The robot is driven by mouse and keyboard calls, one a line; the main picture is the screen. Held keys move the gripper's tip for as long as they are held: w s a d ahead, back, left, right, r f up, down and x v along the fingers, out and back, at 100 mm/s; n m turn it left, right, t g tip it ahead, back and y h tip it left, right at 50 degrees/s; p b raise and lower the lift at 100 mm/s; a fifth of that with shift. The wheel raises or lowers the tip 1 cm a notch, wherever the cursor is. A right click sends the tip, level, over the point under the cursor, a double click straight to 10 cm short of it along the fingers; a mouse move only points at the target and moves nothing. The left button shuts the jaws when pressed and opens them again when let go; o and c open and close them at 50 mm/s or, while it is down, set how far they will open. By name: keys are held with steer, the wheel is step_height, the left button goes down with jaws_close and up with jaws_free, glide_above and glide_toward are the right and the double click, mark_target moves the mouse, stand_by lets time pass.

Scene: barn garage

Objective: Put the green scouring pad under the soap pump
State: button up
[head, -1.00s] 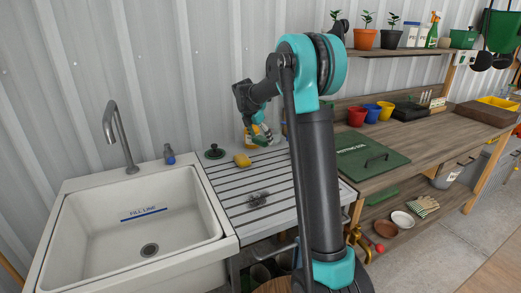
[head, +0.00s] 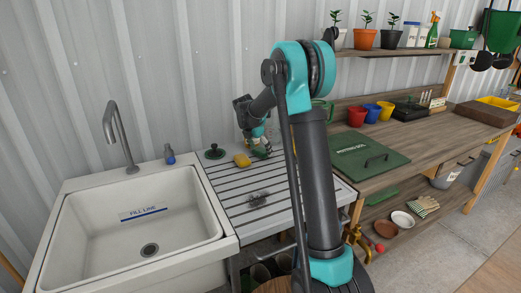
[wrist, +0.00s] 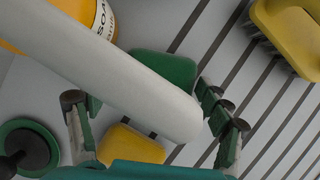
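The green scouring pad (wrist: 170,70) lies flat on the ribbed drainboard in the wrist view, partly hidden by a long white rounded part across the picture. That part looks like the soap pump's spout, but I cannot be sure. The soap bottle (wrist: 103,18), with orange contents and a white label, is at the top left, beside the pad. My gripper (wrist: 148,108) is open, its fingers apart and nothing held between them. In the head view my gripper (head: 262,151) is low over the drainboard, and my arm hides most of the bottle area.
A yellow sponge (wrist: 130,145) lies near the pad, in front of my gripper. A yellow brush (wrist: 290,32) and a green plug (wrist: 28,148) flank the area. The sink (head: 95,225) is left of the drainboard (head: 235,190); the drainboard's front is mostly clear.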

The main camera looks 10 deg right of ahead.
steer(key=o, duration=0.3)
steer(key=v, duration=1.2)
steer(key=shift+r, duration=0.15)
